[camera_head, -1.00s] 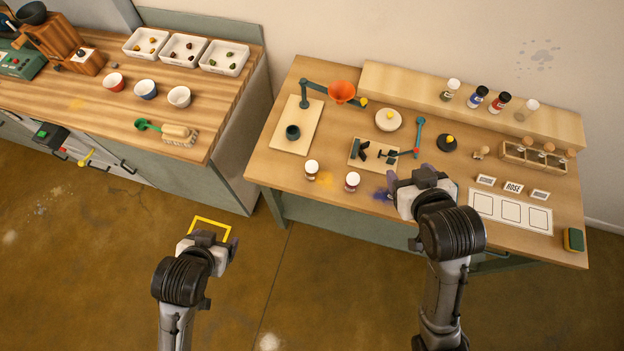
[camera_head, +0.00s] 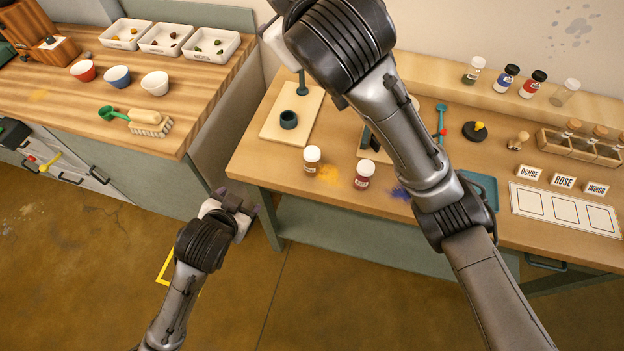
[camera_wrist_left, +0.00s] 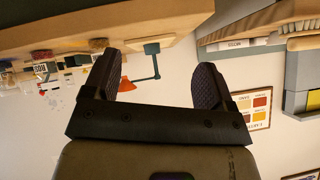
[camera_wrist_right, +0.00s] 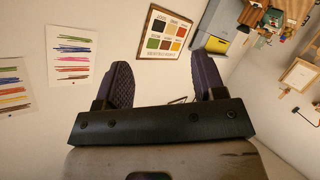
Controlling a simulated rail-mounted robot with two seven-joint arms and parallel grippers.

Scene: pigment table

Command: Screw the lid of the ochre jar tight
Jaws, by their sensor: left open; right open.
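Two white-lidded jars stand upright near the front edge of the right table. The left jar (camera_head: 311,160) is beside a yellow-orange powder patch; the other jar (camera_head: 363,174) looks red. Their labels are too small to read, and I cannot tell how tight the lids sit. My left gripper (camera_head: 241,200) is open and empty, low in front of the table and left of both jars; its spread fingers show in the left wrist view (camera_wrist_left: 157,78). My right gripper, at the top of the head view, is high and partly cut off; its open, empty fingers (camera_wrist_right: 164,80) face the wall.
My right arm crosses above the right table and hides its middle. Name cards (camera_head: 564,182) and a white three-square sheet (camera_head: 530,205) lie right. Capped bottles (camera_head: 507,78) line the back shelf.

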